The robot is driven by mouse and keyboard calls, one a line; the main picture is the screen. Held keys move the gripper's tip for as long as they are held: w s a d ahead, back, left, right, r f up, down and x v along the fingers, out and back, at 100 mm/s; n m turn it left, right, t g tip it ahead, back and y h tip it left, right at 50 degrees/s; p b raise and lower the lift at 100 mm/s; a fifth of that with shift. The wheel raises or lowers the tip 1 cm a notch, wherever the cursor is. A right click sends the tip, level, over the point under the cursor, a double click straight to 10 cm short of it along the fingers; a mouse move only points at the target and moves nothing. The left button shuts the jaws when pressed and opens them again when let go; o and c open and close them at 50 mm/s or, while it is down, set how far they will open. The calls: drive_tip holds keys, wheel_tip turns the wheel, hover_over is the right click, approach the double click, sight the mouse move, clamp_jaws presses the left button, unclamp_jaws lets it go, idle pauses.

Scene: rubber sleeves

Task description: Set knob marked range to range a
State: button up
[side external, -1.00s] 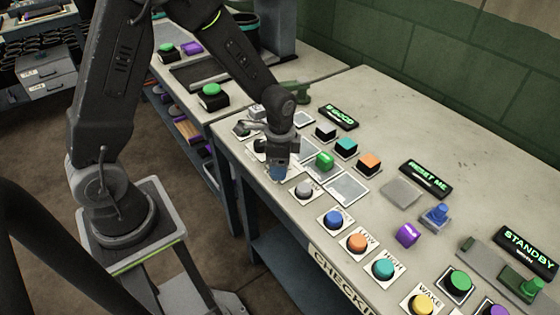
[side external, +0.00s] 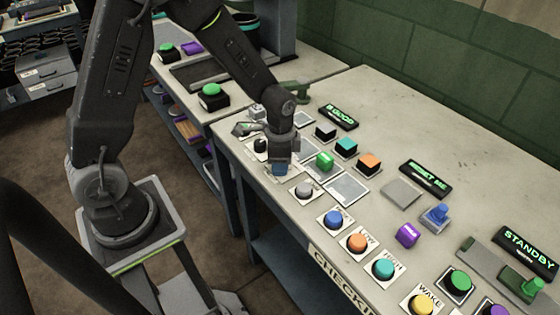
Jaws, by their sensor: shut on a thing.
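My gripper (side external: 279,171) points straight down at the left end of the bench, among the panel controls. It is shut on a small control that its fingers hide almost fully; I take this to be the range knob, but no range label or pointer mark can be read. A black round control (side external: 261,145) on a white plate stands just behind and left of the gripper, apart from the fingers.
Blue (side external: 334,219), orange (side external: 357,242) and teal (side external: 383,268) buttons line the front edge. Lit signs (side external: 339,117) stand behind.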

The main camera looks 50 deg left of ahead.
drive_tip(key=n, duration=1)
drive_tip(key=shift+d+n, duration=0.1)
drive_tip(key=shift+n, duration=0.2)
idle(0.5)
drive_tip(key=o, duration=0.9)
wheel_tip(320, 180, up, 14)
drive_tip(key=shift+f, duration=0.1)
